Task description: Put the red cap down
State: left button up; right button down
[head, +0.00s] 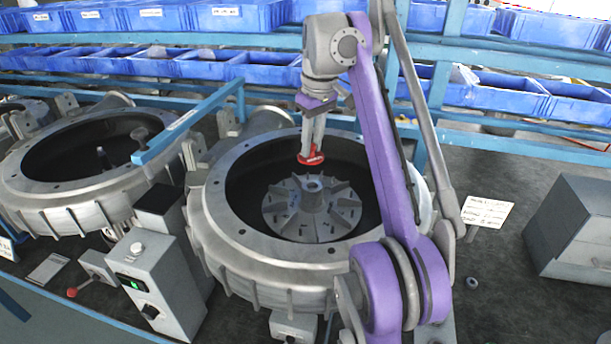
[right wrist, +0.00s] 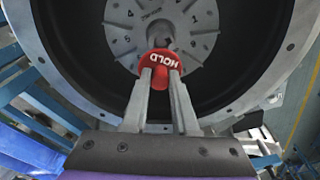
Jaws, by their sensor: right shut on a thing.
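The red cap (head: 311,159) is held in my right gripper (head: 312,152) above the opening of the middle blower housing (head: 222,225). My left gripper is not in view.
A second blower housing (head: 75,206) stands at the left. A grey control box (head: 158,285) stands in front between the housings. Blue bins (head: 225,65) line the racks behind. A white card (head: 485,211) and a grey cabinet (head: 580,230) are at the right, with dark clear bench between.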

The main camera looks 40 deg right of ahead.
aim_at(315, 159)
jog(key=f, duration=0.1)
jog(key=s+f, duration=0.1)
jog(key=f, duration=0.1)
jog(key=shift+s+b, duration=0.2)
jog(key=shift+b, duration=0.2)
jog(key=f, duration=0.2)
jog(key=w+f+b, duration=0.1)
jog(key=f, duration=0.1)
jog(key=shift+s+f, duration=0.1)
jog(key=shift+f, duration=0.1)
jog(key=shift+s+r, duration=0.15)
jog(key=shift+w+f, duration=0.25)
jog(key=c, duration=0.7)
grip_release()
jog(key=shift+s+r, duration=0.1)
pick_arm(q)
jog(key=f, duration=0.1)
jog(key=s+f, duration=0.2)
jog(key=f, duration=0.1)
